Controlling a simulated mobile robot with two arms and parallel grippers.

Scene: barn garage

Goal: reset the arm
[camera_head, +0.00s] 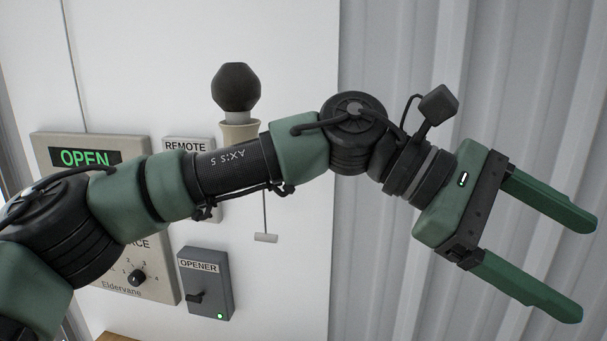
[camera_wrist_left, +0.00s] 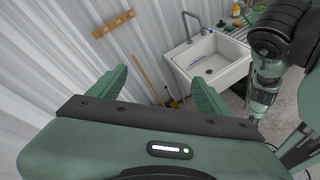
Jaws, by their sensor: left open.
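My left arm reaches across the head view from the left edge to the right. It is green with black joints. My left gripper (camera_head: 583,268) is open, with its two green fingers wide apart and nothing between them. It is in front of a grey corrugated wall (camera_head: 400,250) and appears to touch nothing. The left wrist view also shows the left gripper (camera_wrist_left: 158,76) with its fingers apart and empty. My right gripper does not show in the head view, and I cannot make it out in the wrist view.
Behind my left arm, a white panel carries a beige box with an OPEN display (camera_head: 85,158), partly hidden, and a grey OPENER switch box (camera_head: 206,284) with a green light. The wrist view shows a white sink (camera_wrist_left: 212,58), a wooden hook rail (camera_wrist_left: 113,24) and a leaning wooden handle (camera_wrist_left: 147,78).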

